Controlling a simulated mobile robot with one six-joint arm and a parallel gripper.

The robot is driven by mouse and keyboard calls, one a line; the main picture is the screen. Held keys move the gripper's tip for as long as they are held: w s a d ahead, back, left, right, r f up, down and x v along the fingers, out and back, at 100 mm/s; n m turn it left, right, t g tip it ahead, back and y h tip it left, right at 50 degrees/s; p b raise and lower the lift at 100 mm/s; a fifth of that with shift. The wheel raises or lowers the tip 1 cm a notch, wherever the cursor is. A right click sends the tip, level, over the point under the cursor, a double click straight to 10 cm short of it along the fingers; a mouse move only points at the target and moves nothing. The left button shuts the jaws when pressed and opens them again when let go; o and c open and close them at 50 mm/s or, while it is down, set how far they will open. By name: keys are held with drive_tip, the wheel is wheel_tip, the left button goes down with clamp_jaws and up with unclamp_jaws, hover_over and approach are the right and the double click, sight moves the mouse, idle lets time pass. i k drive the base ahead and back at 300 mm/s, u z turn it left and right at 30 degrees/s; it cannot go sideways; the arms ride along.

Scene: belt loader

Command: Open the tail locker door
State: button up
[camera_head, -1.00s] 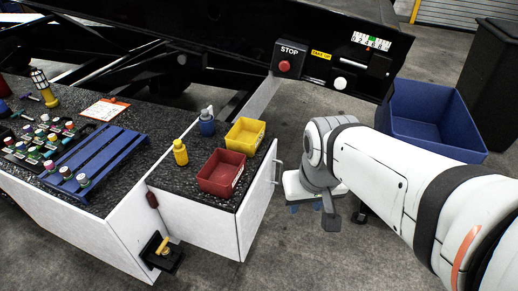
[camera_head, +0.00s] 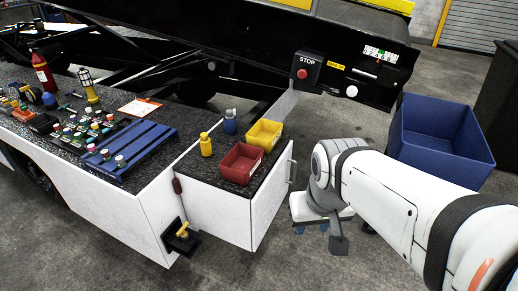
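The tail locker is the white cabinet block with a dark speckled top at the right end of the counter. Its door (camera_head: 272,200) is the narrow white end face on the right, and it looks shut. A slim upright handle (camera_head: 291,172) stands on the door's far edge. My gripper (camera_head: 311,229) points down just right of the door and lower than the handle, apart from it. Two blue-tipped fingers show with a gap between them and nothing visible held; they are partly hidden under the gripper body.
A red bin (camera_head: 240,174), yellow bin (camera_head: 264,146), yellow bottle (camera_head: 206,145) and blue bottle (camera_head: 230,122) stand on the locker top. A blue crate (camera_head: 440,155) stands behind my arm. A STOP box (camera_head: 305,69) hangs above. The floor before the door is clear.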

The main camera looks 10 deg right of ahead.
sight(265, 204)
drive_tip(key=i, duration=0.85)
drive_tip(key=z, duration=0.05)
